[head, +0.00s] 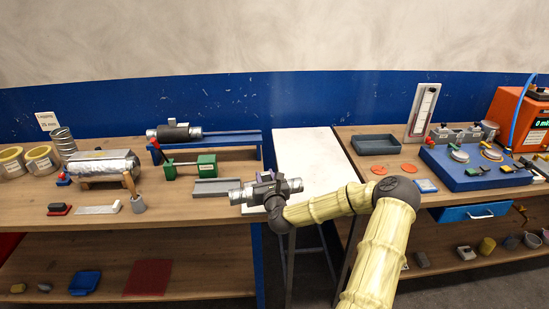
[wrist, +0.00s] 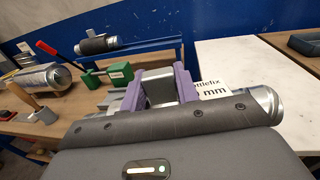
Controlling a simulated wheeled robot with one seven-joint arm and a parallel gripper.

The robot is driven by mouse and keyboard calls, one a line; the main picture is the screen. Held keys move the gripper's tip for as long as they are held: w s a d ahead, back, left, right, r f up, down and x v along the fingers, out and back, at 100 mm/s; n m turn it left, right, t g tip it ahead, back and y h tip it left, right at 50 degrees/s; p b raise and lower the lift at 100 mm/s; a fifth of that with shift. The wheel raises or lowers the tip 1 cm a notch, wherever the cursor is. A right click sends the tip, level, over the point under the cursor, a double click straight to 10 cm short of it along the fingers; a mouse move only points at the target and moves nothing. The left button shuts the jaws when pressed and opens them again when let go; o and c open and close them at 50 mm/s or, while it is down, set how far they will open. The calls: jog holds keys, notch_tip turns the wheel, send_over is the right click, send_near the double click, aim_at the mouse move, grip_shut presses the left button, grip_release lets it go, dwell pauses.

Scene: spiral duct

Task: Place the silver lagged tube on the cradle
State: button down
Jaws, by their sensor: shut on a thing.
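My gripper (head: 268,189) is shut on a horizontal silver-ended tube (head: 236,195), above the front right edge of the left bench. A blue stand (head: 235,139) at the back bears a dark-lagged tube (head: 175,133).
A green clamp (head: 205,165) and a grey channel (head: 215,187) lie left of my gripper. The white table (head: 312,155) looks mostly clear. A blue instrument board (head: 470,172) is on the right bench.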

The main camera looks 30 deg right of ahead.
jog(key=s+a+f+n+y+b, duration=0.1)
jog(key=s+a+f+b, duration=0.1)
jog(key=a+f, duration=0.6)
jog(key=s+a+f+n+y+b, duration=0.1)
jog(key=s+a+f+y+b, duration=0.1)
jog(key=s+a+f, duration=0.3)
jog(key=s+a+f+n+t+y+b, duration=0.1)
jog(key=s+a+f, duration=0.3)
jog(key=a+f, duration=0.7)
jog(key=shift+s+f+y+b, duration=0.3)
jog(key=shift+y+b, duration=0.1)
jog(key=shift+y, duration=0.2)
jog(key=shift+w, duration=0.15)
